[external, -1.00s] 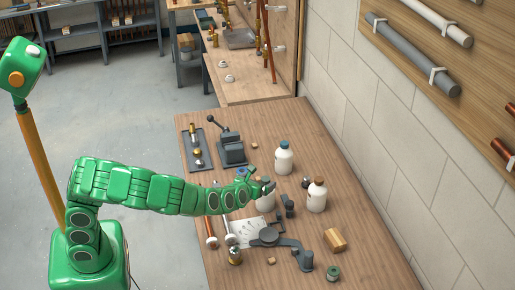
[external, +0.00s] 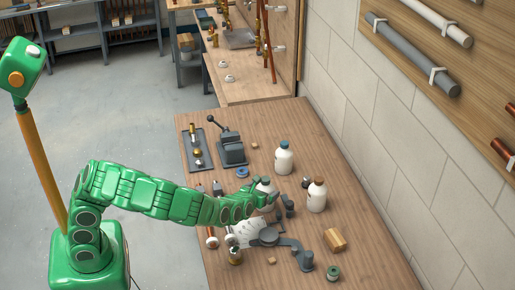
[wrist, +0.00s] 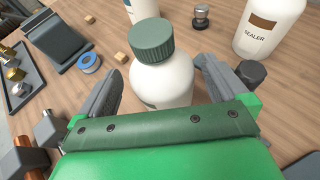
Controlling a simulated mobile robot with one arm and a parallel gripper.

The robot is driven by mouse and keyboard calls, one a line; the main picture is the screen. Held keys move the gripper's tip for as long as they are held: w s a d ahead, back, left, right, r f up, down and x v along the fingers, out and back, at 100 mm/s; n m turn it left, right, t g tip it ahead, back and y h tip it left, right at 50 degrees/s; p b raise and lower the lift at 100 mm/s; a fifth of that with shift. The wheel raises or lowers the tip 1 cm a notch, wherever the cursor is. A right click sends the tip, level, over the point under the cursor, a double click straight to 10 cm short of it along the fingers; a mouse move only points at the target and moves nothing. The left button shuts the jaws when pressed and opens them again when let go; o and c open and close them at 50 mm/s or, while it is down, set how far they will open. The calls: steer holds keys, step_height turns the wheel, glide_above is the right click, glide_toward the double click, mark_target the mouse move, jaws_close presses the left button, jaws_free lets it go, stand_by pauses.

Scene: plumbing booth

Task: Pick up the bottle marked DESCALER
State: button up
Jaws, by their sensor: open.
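My gripper (wrist: 160,88) is open, with one dark finger on each side of a white bottle with a grey-green cap (wrist: 160,70). In the external view my gripper (external: 268,199) is at this bottle (external: 266,187) and partly covers it. No readable marking shows on it; its lower part is hidden by my gripper. A white bottle with a brown label reading SEALER (wrist: 270,28) stands at the right; it has a brown cap in the external view (external: 316,199). A blue-capped white bottle (external: 284,160) stands farther back; its marking is cut off in the wrist view (wrist: 143,10).
A grey vise (external: 231,150) and a tray of fittings (external: 196,150) stand at the back left. A blue tape roll (wrist: 90,62) lies left of the gripper. A grey pipe tool (external: 285,240), wooden block (external: 335,240) and brass fitting (external: 235,256) lie in front.

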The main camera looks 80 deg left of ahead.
steer(key=shift+x, duration=2.05)
steer(key=shift+f, duration=0.15)
steer(key=c, duration=1.4)
